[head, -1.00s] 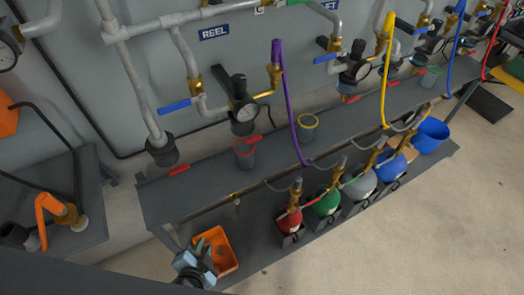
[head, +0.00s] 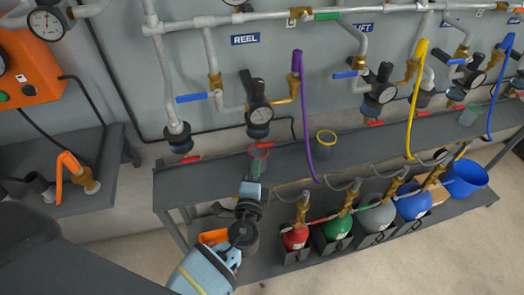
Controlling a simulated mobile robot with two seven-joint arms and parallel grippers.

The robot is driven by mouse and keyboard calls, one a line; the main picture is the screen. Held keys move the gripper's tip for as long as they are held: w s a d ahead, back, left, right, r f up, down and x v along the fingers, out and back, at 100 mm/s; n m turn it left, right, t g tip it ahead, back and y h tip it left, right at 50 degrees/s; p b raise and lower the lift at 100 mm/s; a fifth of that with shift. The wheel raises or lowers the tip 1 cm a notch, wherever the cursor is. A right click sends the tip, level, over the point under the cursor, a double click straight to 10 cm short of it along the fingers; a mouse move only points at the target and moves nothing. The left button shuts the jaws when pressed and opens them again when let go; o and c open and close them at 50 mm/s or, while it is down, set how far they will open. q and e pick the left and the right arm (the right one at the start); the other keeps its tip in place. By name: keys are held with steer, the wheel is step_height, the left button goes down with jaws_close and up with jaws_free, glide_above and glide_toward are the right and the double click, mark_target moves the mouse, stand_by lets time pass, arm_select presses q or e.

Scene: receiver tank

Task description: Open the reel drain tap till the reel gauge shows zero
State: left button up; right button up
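The blue REEL label (head: 245,40) is on the wall above the reel line. The reel gauge (head: 258,114) is a round white dial on the dark regulator below it; its needle is too small to read. A red lever (head: 263,145) sits under the regulator's bowl, just above a red-rimmed cup (head: 258,157) on the shelf. Another red lever (head: 186,159) is under the dark bowl of the pipe to its left. My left gripper (head: 256,172) reaches up from below, at the cup in the picture; its fingers are small and their opening and contact are unclear. My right gripper is out of view.
The grey shelf (head: 200,185) runs along the wall, with a yellow-rimmed cup (head: 326,145) right of the red-rimmed one. A purple hose (head: 302,120) hangs in front. Several coloured bottles and an orange bin (head: 213,237), partly hidden by my arm, stand on the lower shelf.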

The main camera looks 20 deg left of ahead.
mark_target(265, 145)
arm_select(q)
steer(key=x, duration=0.7)
steer(key=shift+w, duration=0.4)
jaws_close()
